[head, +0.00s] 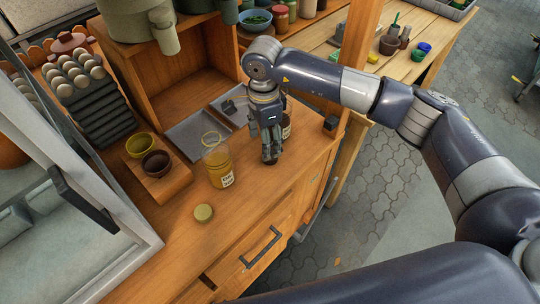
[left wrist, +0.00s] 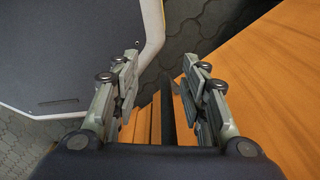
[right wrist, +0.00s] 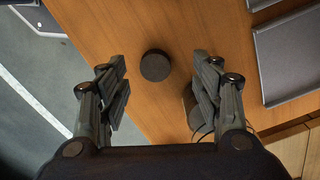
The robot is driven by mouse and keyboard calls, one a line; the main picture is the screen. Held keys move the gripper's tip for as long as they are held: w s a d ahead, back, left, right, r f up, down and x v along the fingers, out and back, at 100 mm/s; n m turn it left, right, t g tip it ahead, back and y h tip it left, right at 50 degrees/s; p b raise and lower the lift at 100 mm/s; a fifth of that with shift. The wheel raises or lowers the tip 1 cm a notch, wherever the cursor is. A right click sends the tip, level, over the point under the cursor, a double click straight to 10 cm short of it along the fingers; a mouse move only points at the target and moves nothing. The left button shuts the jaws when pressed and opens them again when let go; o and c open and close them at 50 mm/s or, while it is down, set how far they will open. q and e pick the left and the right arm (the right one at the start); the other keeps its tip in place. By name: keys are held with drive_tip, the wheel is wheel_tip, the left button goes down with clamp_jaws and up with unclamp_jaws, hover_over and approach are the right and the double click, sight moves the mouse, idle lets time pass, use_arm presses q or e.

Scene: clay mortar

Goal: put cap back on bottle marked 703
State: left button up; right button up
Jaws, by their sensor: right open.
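A clear bottle (head: 218,165) with yellowish contents stands upright and uncapped on the wooden counter; its label is too small to read surely. A round pale cap (head: 203,213) lies flat on the counter in front of it. My right gripper (head: 270,155) points down, right of the bottle and apart from it. It is open and empty in the right wrist view (right wrist: 160,90).
A small black object (head: 331,122) stands near the counter's right edge; a dark disc (right wrist: 155,65) shows in the right wrist view. Grey trays (head: 190,135) lie behind the bottle. A wooden holder (head: 168,183) with small bowls stands left. The counter around the cap is clear.

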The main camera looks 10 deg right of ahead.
drive_tip(key=shift+f, duration=0.25)
drive_tip(key=f, duration=0.1)
drive_tip(key=f+b, duration=0.1)
drive_tip(key=f, duration=0.2)
drive_tip(key=shift+s+d+f+b, duration=0.3)
drive_tip(key=shift+d+f, duration=0.05)
drive_tip(key=shift+f, duration=0.05)
use_arm(q)
drive_tip(key=shift+s+f, duration=0.35)
drive_tip(key=shift+f, duration=0.4)
drive_tip(key=shift+w, duration=0.1)
use_arm(e)
drive_tip(key=c, duration=0.7)
